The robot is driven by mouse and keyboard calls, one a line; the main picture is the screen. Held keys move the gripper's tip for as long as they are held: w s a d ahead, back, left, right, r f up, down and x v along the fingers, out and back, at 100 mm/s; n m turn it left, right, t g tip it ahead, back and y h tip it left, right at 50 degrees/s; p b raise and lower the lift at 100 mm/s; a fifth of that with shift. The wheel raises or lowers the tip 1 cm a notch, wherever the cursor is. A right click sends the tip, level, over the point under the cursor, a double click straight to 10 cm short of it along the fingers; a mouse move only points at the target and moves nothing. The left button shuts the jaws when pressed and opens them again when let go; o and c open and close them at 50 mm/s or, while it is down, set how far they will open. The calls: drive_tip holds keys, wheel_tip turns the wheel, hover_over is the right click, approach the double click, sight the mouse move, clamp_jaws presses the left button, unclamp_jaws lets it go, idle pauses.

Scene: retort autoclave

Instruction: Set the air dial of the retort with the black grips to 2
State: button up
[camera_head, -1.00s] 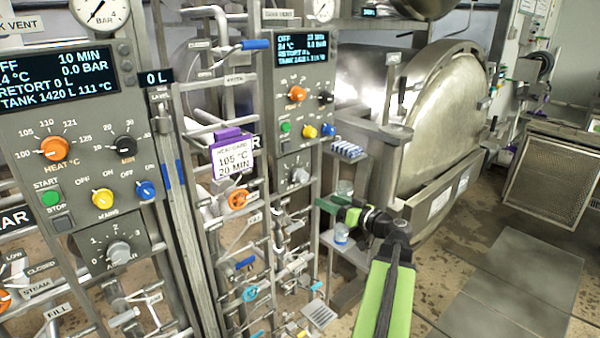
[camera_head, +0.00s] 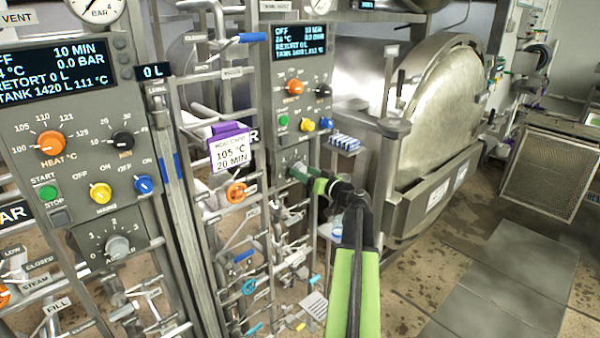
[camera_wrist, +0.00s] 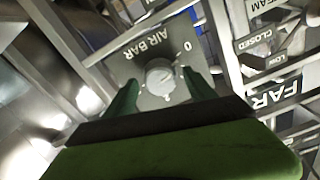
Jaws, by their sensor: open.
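The farther control panel (camera_head: 310,75) stands mid-picture in the head view, beside a big steel retort door (camera_head: 440,95). My gripper (camera_head: 296,172) reaches the small lower plate of that panel and covers its dial there. In the wrist view, a round grey knob (camera_wrist: 160,76) sits on a plate lettered AIR BAR, with a 0 to its right. My open gripper (camera_wrist: 162,95) has one dark green finger on each side of the knob, with gaps seen. The knob's pointer setting is too unclear to read. Black upright handles (camera_head: 400,85) show near the door.
A nearer panel (camera_head: 80,125) at left has its own air dial (camera_head: 118,246), pointing near 2. Pipes, valves and a purple-clipped card (camera_head: 230,150) stand between the panels. A FAR label (camera_wrist: 275,97) and pipework lie right of the plate in the wrist view.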

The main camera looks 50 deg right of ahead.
drive_tip(key=shift+w, duration=1)
drive_tip(key=c, duration=1.3)
drive_tip(key=shift+a, duration=0.1)
drive_tip(key=shift+c, duration=0.3)
